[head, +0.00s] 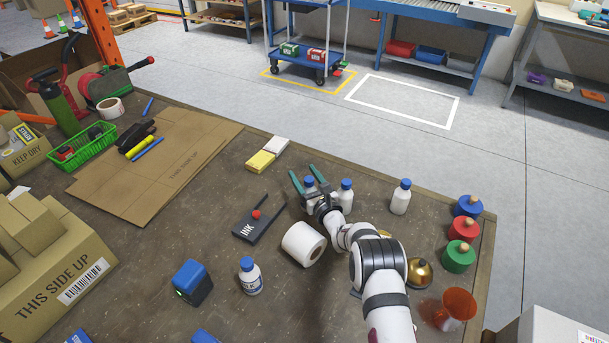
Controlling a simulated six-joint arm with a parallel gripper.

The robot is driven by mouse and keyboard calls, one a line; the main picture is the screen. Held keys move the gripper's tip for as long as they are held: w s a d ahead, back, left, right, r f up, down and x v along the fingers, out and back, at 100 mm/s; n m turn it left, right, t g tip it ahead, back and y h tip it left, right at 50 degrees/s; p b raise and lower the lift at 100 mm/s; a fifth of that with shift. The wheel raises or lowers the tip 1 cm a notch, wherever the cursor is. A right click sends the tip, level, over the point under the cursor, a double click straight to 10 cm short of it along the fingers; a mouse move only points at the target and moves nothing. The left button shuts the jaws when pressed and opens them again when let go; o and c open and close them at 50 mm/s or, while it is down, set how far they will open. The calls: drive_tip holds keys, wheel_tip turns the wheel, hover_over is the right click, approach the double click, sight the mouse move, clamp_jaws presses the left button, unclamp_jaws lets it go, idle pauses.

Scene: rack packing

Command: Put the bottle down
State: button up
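My gripper (308,181), with teal fingers, is near the middle of the table. A white bottle with a blue cap (310,187) is between its fingers, which lie close against both sides. The bottle looks upright; the gripper partly hides its lower part, and I cannot tell whether its base touches the table. A similar bottle (346,199) stands just right of the gripper. Another bottle (401,199) stands farther right, and a labelled one (250,278) stands nearer, to the left.
Yellow and white note pads (261,162) lie behind left. Blue, red and green knobbed weights (463,229) line the right edge. Flat cardboard (155,165) covers the left.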

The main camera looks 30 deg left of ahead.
drive_tip(key=v, duration=1.2)
drive_tip(key=shift+o, duration=0.4)
drive_tip(key=shift+r, duration=0.1)
